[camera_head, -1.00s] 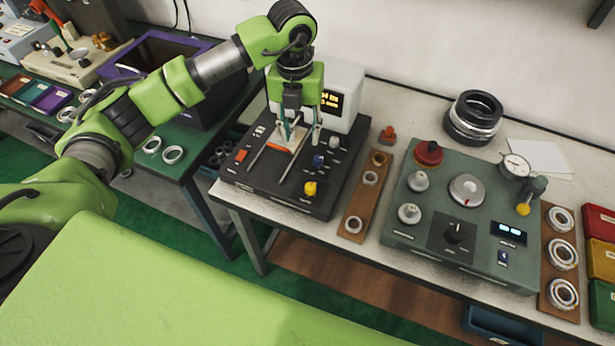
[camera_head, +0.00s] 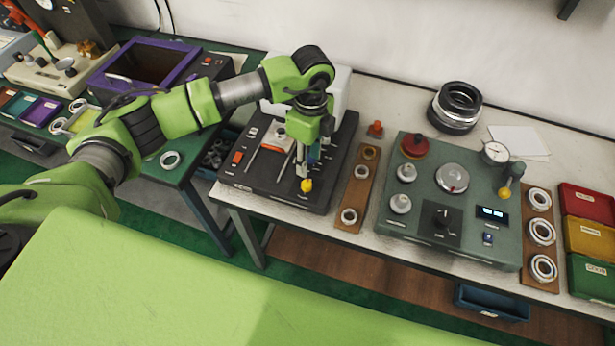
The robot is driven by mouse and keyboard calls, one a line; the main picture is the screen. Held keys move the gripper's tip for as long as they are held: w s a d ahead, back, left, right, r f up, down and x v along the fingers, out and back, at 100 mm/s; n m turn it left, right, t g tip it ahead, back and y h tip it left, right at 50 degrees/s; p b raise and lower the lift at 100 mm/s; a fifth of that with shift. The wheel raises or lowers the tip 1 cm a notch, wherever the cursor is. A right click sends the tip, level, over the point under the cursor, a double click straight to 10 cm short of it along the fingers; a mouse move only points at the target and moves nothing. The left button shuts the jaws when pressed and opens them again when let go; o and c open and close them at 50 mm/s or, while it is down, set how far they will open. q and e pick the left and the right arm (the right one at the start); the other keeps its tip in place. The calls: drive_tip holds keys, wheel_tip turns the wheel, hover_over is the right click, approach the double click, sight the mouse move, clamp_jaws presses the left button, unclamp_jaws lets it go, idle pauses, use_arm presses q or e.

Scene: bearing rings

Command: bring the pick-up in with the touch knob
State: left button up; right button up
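The black device (camera_head: 262,183) stands at the left end of the bench, with a pale box (camera_head: 343,92) behind it. A yellow knob (camera_head: 306,186) is on its front right part; I take it to be the touch knob, but its label is unreadable. My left gripper (camera_head: 303,172) points down, with its fingertips at or just above this knob. I cannot tell whether they touch it or how far apart they are. A small pale plate with a reddish part (camera_head: 274,136) is between two rods on the device. I cannot tell which part is the pick-up. My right gripper is out of view.
A blue knob partly shows behind my fingers. A wooden strip with rings (camera_head: 357,190) lies right of the device, then a green panel (camera_head: 408,228) with knobs and a dial gauge (camera_head: 495,151). Black rings (camera_head: 455,107) are stacked behind. Colored bins (camera_head: 588,238) stand far right.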

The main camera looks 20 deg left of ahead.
sight(308, 183)
use_arm(q)
drive_tip(key=f+p, duration=0.1)
drive_tip(key=f, duration=0.3)
drive_tip(key=f+p, duration=0.1)
drive_tip(key=f, duration=0.4)
drive_tip(key=shift+s+a+f, duration=0.1)
drive_tip(key=shift+s+f, duration=0.1)
drive_tip(key=shift+f, duration=0.1)
clamp_jaws()
